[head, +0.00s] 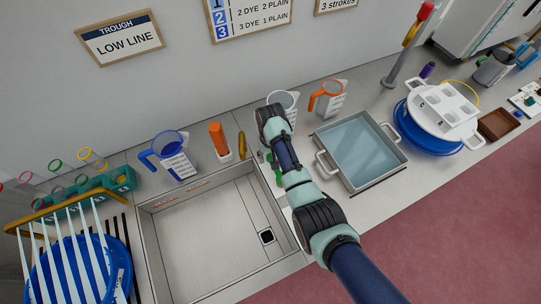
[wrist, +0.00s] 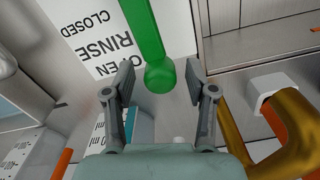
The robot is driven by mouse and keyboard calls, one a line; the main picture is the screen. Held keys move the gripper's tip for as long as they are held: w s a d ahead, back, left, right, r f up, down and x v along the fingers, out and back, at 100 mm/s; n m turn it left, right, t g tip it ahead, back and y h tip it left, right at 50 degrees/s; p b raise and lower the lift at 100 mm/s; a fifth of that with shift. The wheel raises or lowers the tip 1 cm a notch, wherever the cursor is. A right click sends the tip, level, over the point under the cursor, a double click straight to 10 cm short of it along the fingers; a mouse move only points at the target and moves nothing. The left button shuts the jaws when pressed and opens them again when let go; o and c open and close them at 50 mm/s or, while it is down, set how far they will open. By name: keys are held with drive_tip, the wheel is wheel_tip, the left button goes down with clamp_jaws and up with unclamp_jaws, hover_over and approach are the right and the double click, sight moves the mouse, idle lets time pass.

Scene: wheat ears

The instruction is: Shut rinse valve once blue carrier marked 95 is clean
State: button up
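The rinse valve has a green handle (wrist: 150,35) with a round knob end, in the wrist view. Behind it is a white label (wrist: 95,35) reading RINSE, OPEN and CLOSED. My gripper (wrist: 159,78) is open, with a finger on each side of the knob and a gap on both sides. In the head view small green parts (head: 278,180) show beside my arm, which hides my fingers. Another blue round item (head: 408,125) is under a white lid at right. I can read no 95.
An empty steel trough (head: 165,240) with a square drain is left of my arm. A water-filled tray (head: 360,150) is to the right. Blue (head: 175,160) and orange-handled (head: 330,103) jugs stand behind. A brass-coloured pipe (wrist: 295,115) is close to my right finger.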

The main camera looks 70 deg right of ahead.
clamp_jaws()
